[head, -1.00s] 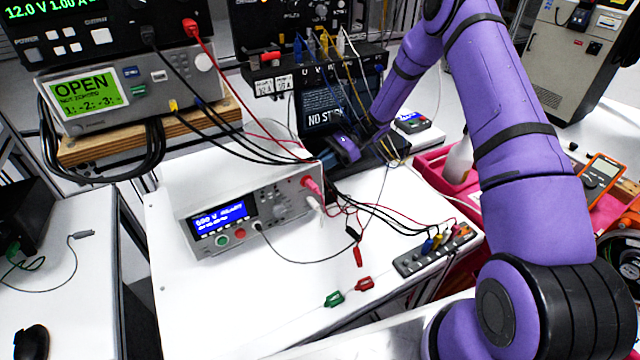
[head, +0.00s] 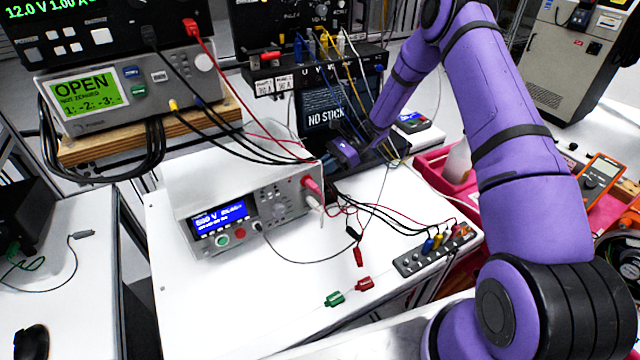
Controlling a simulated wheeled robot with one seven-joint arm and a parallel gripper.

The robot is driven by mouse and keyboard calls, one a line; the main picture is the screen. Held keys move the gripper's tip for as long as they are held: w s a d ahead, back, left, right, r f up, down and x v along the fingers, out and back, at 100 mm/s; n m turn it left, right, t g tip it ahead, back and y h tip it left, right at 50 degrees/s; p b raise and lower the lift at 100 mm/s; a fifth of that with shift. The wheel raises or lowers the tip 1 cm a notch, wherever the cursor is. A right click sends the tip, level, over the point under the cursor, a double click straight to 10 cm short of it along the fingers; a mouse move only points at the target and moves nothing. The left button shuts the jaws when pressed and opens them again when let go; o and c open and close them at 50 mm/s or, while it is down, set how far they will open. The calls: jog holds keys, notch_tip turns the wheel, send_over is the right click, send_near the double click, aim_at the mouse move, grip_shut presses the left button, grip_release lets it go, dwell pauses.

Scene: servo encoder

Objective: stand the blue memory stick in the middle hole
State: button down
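My purple gripper (head: 343,153) is at the back of the white bench, low in front of a dark device (head: 325,115) whose screen seems to read "NO STICK". Only the back of the hand shows; its fingertips are hidden, so I cannot tell whether it is open or holds anything. I cannot make out the blue memory stick or the middle hole; the hand and the instrument in front may cover them.
A white tester (head: 240,215) with a blue display stands left of my gripper. Loose leads cross the bench (head: 290,285) to a grey terminal strip (head: 435,250). Red (head: 365,284) and green (head: 334,299) clips lie in front. A pink tray (head: 460,182) is at right.

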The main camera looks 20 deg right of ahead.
jog(key=shift+f, duration=0.1)
jog(key=c, duration=1.1)
grip_release()
jog(key=v, duration=1)
jog(key=shift+w+d, duration=0.1)
jog(key=shift+d, duration=0.25)
